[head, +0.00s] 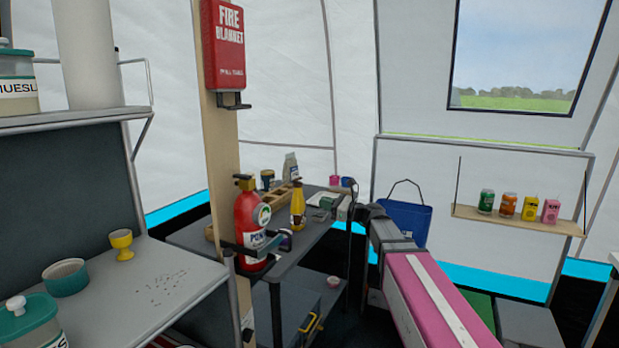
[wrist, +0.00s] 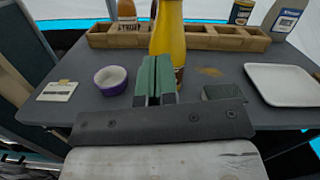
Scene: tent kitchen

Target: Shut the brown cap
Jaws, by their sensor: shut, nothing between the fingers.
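The yellow bottle (head: 298,208) stands upright on the dark table, and its brown cap (head: 297,183) shows small at its top. I cannot tell from this view whether the cap is open or shut. In the wrist view the bottle's yellow body (wrist: 168,32) rises just beyond my gripper, with its top cut off by the frame edge, so the cap is hidden there. My gripper (wrist: 154,62) has its green-padded fingers together and empty, in front of the bottle's lower part and slightly left in the picture. I cannot tell whether they touch it.
A wooden divided tray (wrist: 205,38) lies behind the bottle, with a syrup bottle (wrist: 127,15) by it. A purple bowl (wrist: 111,80) is at left, a white tray (wrist: 282,84) at right. A red extinguisher (head: 252,222) stands at the post, left of the bottle.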

